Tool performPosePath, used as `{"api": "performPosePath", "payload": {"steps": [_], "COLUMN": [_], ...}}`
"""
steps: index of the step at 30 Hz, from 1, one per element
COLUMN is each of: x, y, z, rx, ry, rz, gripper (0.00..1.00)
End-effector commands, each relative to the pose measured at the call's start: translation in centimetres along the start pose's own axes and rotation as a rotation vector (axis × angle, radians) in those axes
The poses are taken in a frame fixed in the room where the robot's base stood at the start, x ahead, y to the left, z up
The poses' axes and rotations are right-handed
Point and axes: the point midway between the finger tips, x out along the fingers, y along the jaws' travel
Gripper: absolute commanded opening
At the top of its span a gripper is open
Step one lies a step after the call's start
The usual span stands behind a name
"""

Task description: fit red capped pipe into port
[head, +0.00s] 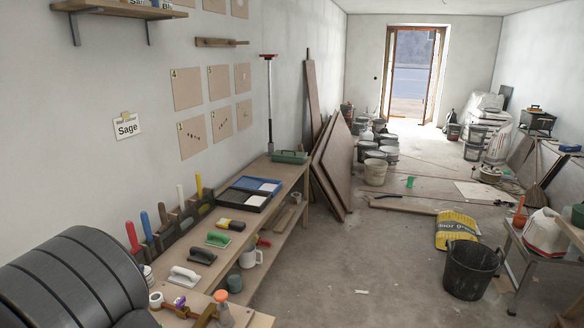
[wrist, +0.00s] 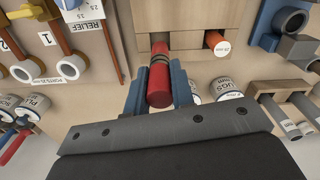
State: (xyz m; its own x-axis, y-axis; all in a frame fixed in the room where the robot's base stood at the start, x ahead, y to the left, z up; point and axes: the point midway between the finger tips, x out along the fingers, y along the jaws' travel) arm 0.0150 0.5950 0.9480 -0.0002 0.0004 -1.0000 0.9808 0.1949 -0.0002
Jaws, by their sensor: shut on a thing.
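In the wrist view, my gripper (wrist: 160,74) has two blue fingers shut on either side of a red capped pipe (wrist: 159,90). The pipe's red cap faces the camera, and dark bands ring it further along. Its far end points at an opening in a wooden block (wrist: 185,17). I cannot tell whether that end is inside the opening or just in front of it. An orange-red pipe end (wrist: 212,39) with a white label sits in a second opening to the right. My gripper and the red pipe do not show in the head view.
In the wrist view, white-ringed ports (wrist: 70,67) are at the left, grey pipes (wrist: 282,115) on a wooden rack at the right, and a PLUGS container (wrist: 226,88) beside my right finger. The head view shows a tool-covered bench (head: 275,190) and a black bucket (head: 470,270).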

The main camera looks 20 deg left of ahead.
Motion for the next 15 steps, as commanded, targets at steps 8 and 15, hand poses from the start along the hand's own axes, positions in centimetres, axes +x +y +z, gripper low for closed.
{"api": "performPosePath", "payload": {"steps": [8, 15], "x": [0.0, -0.3], "y": [0.0, 2.4], "z": [0.0, -0.7], "rx": [0.0, 0.035], "ry": [0.0, 0.001], "rz": [0.0, 0.0], "gripper": [0.0, 0.0]}}
